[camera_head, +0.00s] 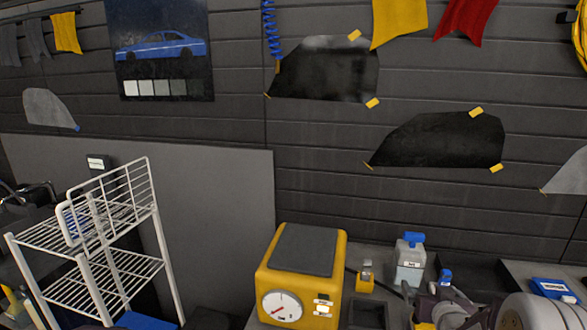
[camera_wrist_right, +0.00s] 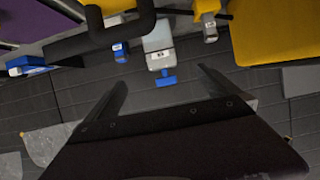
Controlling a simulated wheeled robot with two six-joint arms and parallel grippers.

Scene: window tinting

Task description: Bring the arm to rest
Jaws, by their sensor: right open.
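My right gripper (camera_head: 428,294) shows at the bottom right of the head view, in front of the bottle with a blue top (camera_head: 410,262). Its two dark fingers are apart in the right wrist view (camera_wrist_right: 163,78), with nothing held between them. In that view the bottle (camera_wrist_right: 158,42) appears upside down beyond the fingers. Part of my right arm (camera_head: 530,312) fills the lower right corner of the head view. My left gripper is not in the head view.
A yellow machine with a dial (camera_head: 338,278) stands on the bench left of my gripper. A small yellow bottle (camera_head: 366,280) and a blue box (camera_head: 553,288) are near. A white wire rack (camera_head: 105,222) stands at left. Dark film pieces (camera_head: 440,140) hang on the wall.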

